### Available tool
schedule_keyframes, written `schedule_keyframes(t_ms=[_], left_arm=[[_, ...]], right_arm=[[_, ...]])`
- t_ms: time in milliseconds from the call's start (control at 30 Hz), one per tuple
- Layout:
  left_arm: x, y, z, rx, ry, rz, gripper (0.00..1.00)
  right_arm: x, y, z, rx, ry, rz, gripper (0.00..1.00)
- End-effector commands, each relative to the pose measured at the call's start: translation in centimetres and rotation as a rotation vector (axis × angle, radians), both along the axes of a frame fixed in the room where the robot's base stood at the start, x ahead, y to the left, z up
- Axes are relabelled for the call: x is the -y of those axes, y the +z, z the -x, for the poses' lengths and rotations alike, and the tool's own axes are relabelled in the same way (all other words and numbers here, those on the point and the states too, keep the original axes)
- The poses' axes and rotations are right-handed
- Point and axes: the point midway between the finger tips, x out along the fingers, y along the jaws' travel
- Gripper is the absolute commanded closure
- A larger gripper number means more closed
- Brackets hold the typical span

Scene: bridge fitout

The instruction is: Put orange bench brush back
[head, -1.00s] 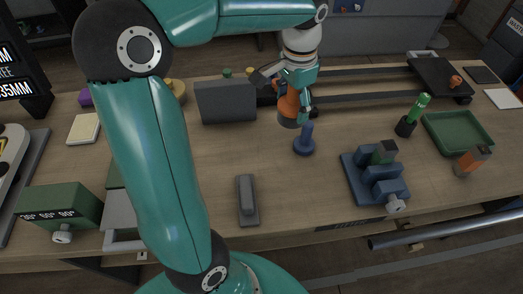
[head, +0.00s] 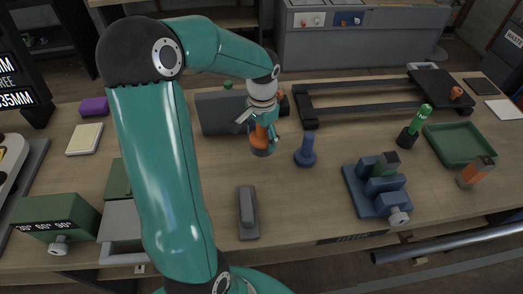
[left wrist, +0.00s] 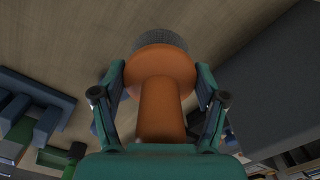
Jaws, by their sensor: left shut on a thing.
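The orange bench brush (head: 259,137) is in my left gripper (head: 258,120), left of the blue upright post on its round base (head: 306,152). In the left wrist view the brush's orange handle and round collar (left wrist: 162,95) sit between the two fingers of my left gripper (left wrist: 161,82), with grey bristles (left wrist: 160,40) beyond. The bristle end points down; I cannot tell whether it touches the bench. My right gripper is not in view.
A dark grey block (head: 220,114) stands just behind and left of the brush. Wood bench is clear left of the post.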

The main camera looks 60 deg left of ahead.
Motion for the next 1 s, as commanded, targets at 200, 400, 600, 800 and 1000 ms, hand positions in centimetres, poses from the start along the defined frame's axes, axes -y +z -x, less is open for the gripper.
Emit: schedule_keyframes(t_ms=[200,400,600,800,1000], left_arm=[[-0.1,-2.2,0.0,0.001,0.002,-0.001,0.91],[0.0,-4.5,0.1,-0.003,0.002,0.003,0.91],[0.0,-6.5,0.1,0.0,0.002,0.0,0.91],[-0.1,-6.5,0.0,0.002,0.002,0.0,0.91],[0.0,-6.7,0.0,0.001,0.002,0.0,0.18]], right_arm=[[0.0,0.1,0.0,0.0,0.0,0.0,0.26],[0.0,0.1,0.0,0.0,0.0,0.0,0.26],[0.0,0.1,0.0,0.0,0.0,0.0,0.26],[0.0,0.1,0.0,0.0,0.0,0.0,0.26],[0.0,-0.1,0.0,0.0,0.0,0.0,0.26]])
